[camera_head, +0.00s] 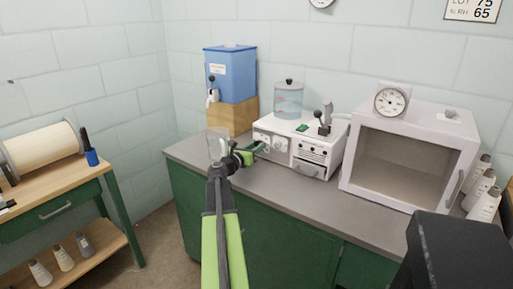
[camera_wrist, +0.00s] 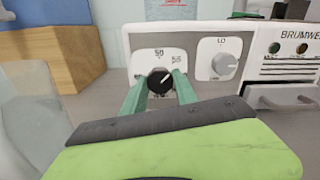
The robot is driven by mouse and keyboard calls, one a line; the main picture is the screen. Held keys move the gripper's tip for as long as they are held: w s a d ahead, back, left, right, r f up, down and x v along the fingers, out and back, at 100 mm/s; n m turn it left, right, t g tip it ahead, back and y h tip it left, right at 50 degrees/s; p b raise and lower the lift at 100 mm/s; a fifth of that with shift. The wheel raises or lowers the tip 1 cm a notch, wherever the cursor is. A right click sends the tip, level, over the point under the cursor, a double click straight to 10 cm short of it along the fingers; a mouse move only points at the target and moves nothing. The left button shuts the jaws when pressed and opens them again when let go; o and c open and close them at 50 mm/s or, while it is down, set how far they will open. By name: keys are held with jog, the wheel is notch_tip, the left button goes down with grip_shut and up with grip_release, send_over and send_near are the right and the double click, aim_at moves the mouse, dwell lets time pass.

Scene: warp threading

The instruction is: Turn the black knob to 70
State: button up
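The black knob (camera_wrist: 160,80) sits on a white dial plate on the front of a white machine (camera_head: 284,136). Its white pointer line points up and right, toward the "55" mark; "50" is printed above it. Lower markings are hidden or too small to read. My gripper (camera_wrist: 160,84) has its two green fingers on the left and right of the knob, with what looks like a thin gap on each side. In the head view my gripper (camera_head: 255,150) reaches the machine's left front, and the knob is hidden there.
A grey knob (camera_wrist: 226,66) marked "LO" is right of the black one. Beyond it is a small drawer (camera_wrist: 285,96). A blue dispenser (camera_head: 230,75) stands on a wooden block to the left. A white oven-like box (camera_head: 462,140) is to the right. The counter front (camera_head: 290,195) is clear.

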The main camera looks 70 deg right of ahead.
grip_shut()
